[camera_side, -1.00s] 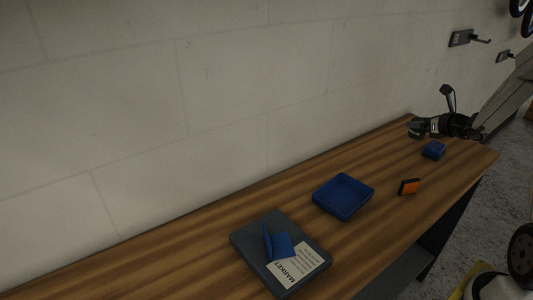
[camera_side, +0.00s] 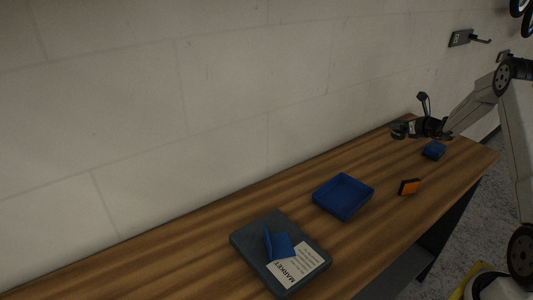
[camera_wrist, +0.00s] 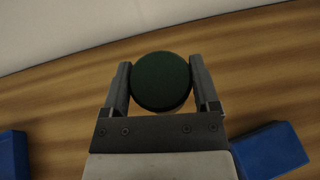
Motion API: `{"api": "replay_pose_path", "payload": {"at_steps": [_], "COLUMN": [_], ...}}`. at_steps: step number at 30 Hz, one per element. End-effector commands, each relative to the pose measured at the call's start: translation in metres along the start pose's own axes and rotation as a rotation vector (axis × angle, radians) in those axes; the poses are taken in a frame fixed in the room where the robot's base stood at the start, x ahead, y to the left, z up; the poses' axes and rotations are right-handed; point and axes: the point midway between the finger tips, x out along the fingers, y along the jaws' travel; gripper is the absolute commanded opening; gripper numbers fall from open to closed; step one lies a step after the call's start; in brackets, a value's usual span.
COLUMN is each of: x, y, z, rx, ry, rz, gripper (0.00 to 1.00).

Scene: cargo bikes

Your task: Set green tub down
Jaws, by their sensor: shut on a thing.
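The green tub (camera_wrist: 161,81) is a dark green round thing, seen from above in the wrist view. My gripper (camera_wrist: 160,84) is shut on it, with one finger on each side. In the side view my gripper (camera_side: 399,131) is at the far end of the wooden bench, near the wall. The tub there is small and dark at the fingertips (camera_side: 397,134). I cannot tell for sure whether its base touches the bench.
The wooden bench (camera_side: 190,252) runs along a pale block wall. A small blue block (camera_side: 433,150) is near my gripper.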

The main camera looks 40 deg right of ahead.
Motion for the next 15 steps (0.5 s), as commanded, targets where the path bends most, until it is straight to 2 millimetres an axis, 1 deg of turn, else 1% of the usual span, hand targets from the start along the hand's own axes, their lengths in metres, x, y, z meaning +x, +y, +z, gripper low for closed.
{"api": "replay_pose_path", "payload": {"at_steps": [1, 6, 10, 15], "x": [0.006, 0.02, 0.025, 0.026], "y": [-0.002, -0.007, -0.009, -0.009], "z": [-0.004, -0.012, -0.015, -0.015], "rx": [0.0, -0.001, -0.001, -0.001], "ry": [0.0, 0.0, 0.0, 0.0], "rz": [0.001, 0.0, 0.0, 0.0], "gripper": [0.13, 0.13, 0.13, 0.13]}}
